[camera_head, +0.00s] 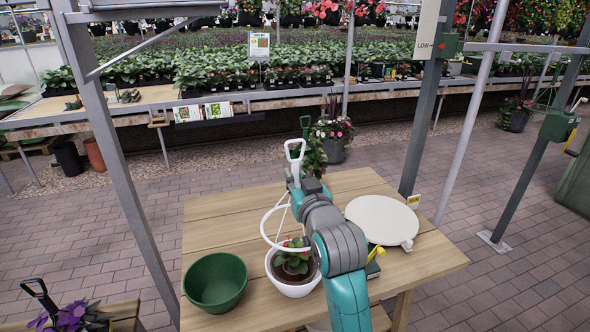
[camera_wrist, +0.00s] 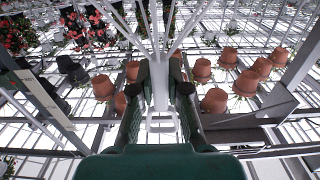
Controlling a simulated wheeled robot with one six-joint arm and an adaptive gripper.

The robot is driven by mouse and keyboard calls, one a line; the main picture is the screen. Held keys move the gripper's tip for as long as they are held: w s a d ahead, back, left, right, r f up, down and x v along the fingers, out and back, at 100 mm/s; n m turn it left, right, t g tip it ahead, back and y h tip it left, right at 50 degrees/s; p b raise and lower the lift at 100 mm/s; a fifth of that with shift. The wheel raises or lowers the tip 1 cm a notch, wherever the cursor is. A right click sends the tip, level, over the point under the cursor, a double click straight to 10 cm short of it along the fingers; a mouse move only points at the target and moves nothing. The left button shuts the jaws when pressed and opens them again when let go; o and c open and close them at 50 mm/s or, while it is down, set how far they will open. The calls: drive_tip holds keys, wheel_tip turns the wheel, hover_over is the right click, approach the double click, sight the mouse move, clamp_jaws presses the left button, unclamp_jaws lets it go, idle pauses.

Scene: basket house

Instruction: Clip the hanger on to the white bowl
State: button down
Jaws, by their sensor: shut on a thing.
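The white hanger (camera_head: 294,148) has a loop handle on top, thin struts and a wide ring (camera_head: 262,225) below. My gripper (camera_wrist: 160,72) is shut on the hanger's upper stem, which shows between the two dark fingers in the wrist view. In the head view my arm mostly hides the gripper. The white bowl (camera_head: 284,287) stands upright on the wooden table, holding soil and a small plant (camera_head: 293,262) with red flowers. The ring is tilted in view, its lower edge overlapping the back of the bowl's rim. I cannot tell whether they touch.
An empty green bowl (camera_head: 215,281) stands left of the white bowl. A round cream plate (camera_head: 382,219) lies to the right on the table (camera_head: 430,262). Metal posts (camera_head: 107,150) flank the table. Hanging terracotta pots (camera_wrist: 214,100) show overhead in the wrist view.

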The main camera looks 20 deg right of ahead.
wheel_tip(320, 180, down, 11)
drive_tip(key=shift+f, duration=0.15)
idle(0.9)
drive_tip(key=shift+s, duration=0.15)
idle(0.7)
drive_tip(key=shift+f, duration=0.7)
idle(2.0)
drive_tip(key=c, duration=1.1)
unclamp_jaws()
drive_tip(key=shift+s, duration=0.15)
